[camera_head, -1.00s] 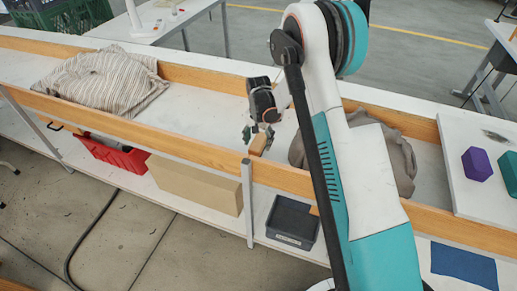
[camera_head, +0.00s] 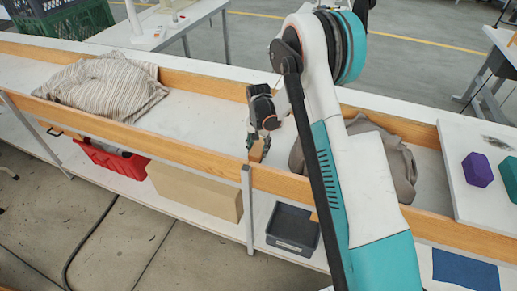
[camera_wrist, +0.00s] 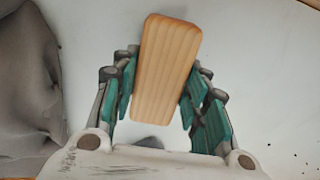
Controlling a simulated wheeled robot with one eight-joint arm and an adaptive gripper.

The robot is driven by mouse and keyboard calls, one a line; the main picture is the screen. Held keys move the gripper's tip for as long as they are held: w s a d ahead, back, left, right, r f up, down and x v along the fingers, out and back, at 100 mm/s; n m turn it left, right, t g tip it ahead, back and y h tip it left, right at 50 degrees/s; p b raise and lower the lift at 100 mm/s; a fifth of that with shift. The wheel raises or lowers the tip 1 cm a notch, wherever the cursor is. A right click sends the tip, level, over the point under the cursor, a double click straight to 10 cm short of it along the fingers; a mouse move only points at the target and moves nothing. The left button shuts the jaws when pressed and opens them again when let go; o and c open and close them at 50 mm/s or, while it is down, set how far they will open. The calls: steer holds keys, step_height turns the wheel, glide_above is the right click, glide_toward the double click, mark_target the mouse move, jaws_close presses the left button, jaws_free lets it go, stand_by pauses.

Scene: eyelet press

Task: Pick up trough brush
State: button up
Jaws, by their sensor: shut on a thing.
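The trough brush shows as a pale wooden block with rounded corners (camera_wrist: 165,65) in the wrist view, tilted slightly to the right. In the head view it is a small tan piece (camera_head: 257,152) at the trough's near wall. My gripper (camera_wrist: 161,85) has its teal-padded fingers on both long sides of the block and is shut on it. In the head view my gripper (camera_head: 256,140) points down into the trough. The brush's bristles are hidden, and I cannot tell whether it touches the trough floor.
A grey cloth bundle (camera_head: 402,165) lies in the trough right of my gripper, partly behind my arm. A striped cloth sack (camera_head: 100,88) lies further left. Wooden walls (camera_head: 205,160) edge the trough. The white floor between sack and gripper is clear. A dark bin (camera_head: 293,228) stands below.

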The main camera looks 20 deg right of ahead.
mark_target(258, 146)
step_height(258, 146, up, 20)
steer(key=p, duration=0.6)
steer(key=shift+f, duration=0.2)
steer(key=o, duration=0.5)
steer(key=shift+c, duration=1.2)
